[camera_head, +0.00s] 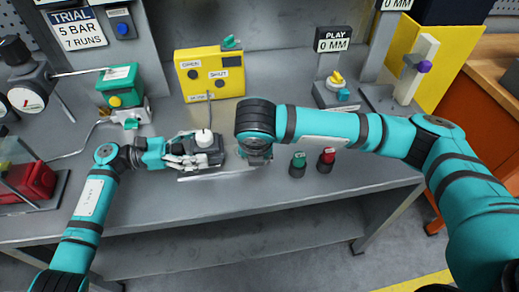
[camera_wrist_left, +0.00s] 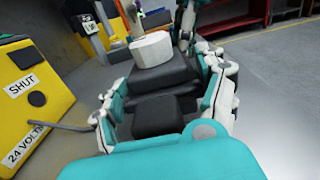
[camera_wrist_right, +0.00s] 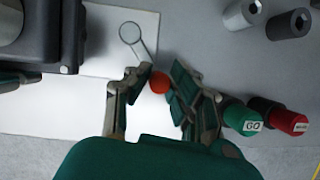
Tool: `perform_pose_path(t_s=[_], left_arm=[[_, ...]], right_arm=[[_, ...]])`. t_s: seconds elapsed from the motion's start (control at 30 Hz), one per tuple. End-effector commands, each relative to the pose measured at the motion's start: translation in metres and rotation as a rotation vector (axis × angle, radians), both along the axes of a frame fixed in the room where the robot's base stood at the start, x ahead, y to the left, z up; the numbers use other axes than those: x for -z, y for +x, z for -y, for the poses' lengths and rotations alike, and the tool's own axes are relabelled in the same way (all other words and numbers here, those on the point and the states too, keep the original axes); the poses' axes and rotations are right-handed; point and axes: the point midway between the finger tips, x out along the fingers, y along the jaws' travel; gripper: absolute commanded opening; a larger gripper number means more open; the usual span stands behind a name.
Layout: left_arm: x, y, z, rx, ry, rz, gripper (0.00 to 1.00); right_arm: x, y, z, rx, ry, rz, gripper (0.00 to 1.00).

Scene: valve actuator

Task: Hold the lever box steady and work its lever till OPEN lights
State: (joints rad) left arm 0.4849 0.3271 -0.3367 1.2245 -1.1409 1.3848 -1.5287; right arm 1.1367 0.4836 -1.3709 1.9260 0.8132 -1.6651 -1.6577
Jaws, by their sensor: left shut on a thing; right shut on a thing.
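The lever box is dark with a white round cap (camera_head: 204,136); its dark body (camera_wrist_left: 155,75) also shows in the left wrist view. My left gripper (camera_head: 190,152) is shut on the box from the left. My right gripper (camera_wrist_right: 160,88) points down just right of the box, shut on an orange ball knob (camera_wrist_right: 159,82). A thin rod with a ring end (camera_wrist_right: 130,33) reaches toward those fingertips; its joint with the knob is hidden. The yellow indicator box (camera_head: 208,88) stands behind, marked OPEN and SHUT; both round lamps look dark.
A white plate (camera_wrist_right: 40,92) lies under the box. A teal valve unit (camera_head: 119,86) stands at the left.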

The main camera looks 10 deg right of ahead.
Motion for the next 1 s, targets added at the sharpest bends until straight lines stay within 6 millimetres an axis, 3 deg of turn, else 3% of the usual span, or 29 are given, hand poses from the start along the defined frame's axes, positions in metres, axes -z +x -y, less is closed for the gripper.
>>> perform_pose_path(t_s=[0.5,1.0], left_arm=[[0.006,-0.001,0.0,-0.002,0.009,-0.007,0.15],[0.006,-0.001,0.0,-0.002,0.009,-0.007,0.15]], right_arm=[[0.0,-0.011,-0.026,0.434,0.004,0.0,0.0],[0.0,-0.012,-0.035,0.601,0.004,0.001,0.0]])
